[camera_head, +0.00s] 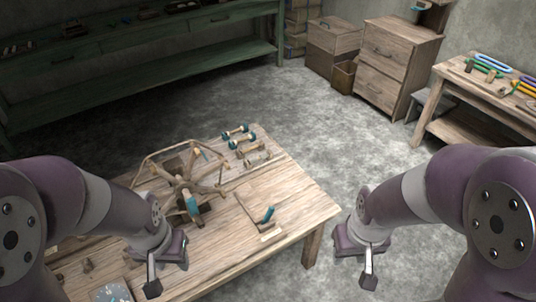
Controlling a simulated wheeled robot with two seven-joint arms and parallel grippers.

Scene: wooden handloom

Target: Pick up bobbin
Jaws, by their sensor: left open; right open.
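Several spool-shaped bobbins lie in a row at the far edge of the wooden table (300,192). A teal-wound bobbin (235,132) is furthest back, another teal-wound bobbin (242,142) is just in front, and a paler bobbin (257,158) is nearest. My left gripper (166,274) is open over the table's front part, apart from the bobbins. My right gripper (362,262) is open and empty, right of the table, over the floor.
A wooden wheel-like winder (180,182) stands on the table between my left arm and the bobbins. A green shelf (150,45) lines the back wall. Wooden cabinets (395,65) and a side table (475,88) with coloured items stand right. The floor between is clear.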

